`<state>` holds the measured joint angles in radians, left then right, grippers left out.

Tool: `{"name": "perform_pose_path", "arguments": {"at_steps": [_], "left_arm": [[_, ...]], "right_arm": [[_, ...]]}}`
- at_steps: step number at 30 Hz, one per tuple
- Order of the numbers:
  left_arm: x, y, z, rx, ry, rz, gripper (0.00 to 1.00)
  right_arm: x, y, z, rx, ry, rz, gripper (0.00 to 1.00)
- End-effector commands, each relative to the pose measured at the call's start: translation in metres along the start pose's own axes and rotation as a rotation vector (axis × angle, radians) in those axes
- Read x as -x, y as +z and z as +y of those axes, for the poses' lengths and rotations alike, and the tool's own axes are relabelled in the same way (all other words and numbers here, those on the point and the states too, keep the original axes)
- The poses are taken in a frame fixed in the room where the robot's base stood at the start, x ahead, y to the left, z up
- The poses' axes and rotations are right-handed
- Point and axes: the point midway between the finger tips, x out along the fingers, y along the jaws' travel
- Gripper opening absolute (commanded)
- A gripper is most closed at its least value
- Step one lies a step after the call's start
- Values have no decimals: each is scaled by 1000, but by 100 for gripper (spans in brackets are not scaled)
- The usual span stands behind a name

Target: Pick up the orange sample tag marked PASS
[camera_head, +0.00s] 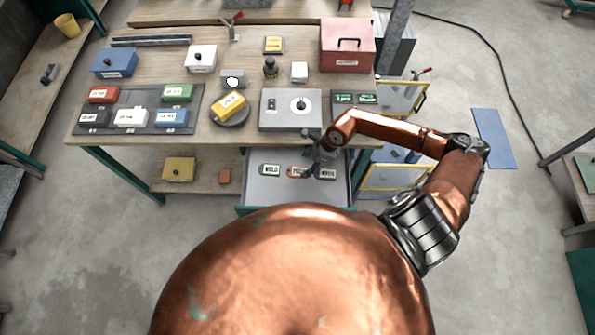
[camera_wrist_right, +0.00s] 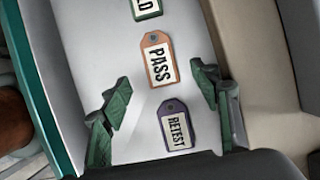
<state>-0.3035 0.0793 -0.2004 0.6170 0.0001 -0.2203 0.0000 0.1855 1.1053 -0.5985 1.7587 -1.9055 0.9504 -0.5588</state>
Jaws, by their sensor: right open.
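The orange tag (camera_wrist_right: 159,59) marked PASS lies flat in an open drawer (camera_head: 262,192), between two other tags. In the head view the orange tag (camera_head: 295,172) is partly covered by my right gripper (camera_head: 314,163). In the right wrist view the right gripper (camera_wrist_right: 160,100) is open, with its green fingers apart. The PASS tag shows beyond and between the fingertips, not held. A purple tag (camera_wrist_right: 175,125) marked RETEST lies nearer, between the fingers. My left gripper is not in view.
A green tag (camera_head: 270,170) marked HOLD lies at the drawer's left. The drawer's teal edge (camera_wrist_right: 35,80) runs along the left of the wrist view. Above the drawer, the workbench (camera_head: 220,60) carries a grey device (camera_head: 285,120), coloured boxes and a red case (camera_head: 347,55).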

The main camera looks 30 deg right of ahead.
Motion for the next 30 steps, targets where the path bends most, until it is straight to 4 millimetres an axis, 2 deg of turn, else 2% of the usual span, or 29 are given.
{"name": "perform_pose_path", "arguments": {"at_steps": [8,16,25,30], "left_arm": [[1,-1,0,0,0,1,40],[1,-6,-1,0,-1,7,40],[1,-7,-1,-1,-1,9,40],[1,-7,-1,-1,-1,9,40]], "right_arm": [[-22,0,0,-2,0,-3,56],[-58,0,0,-4,-1,-3,56],[-63,-1,0,-3,-2,-2,56],[-63,-1,0,-4,-2,-2,46]]}}
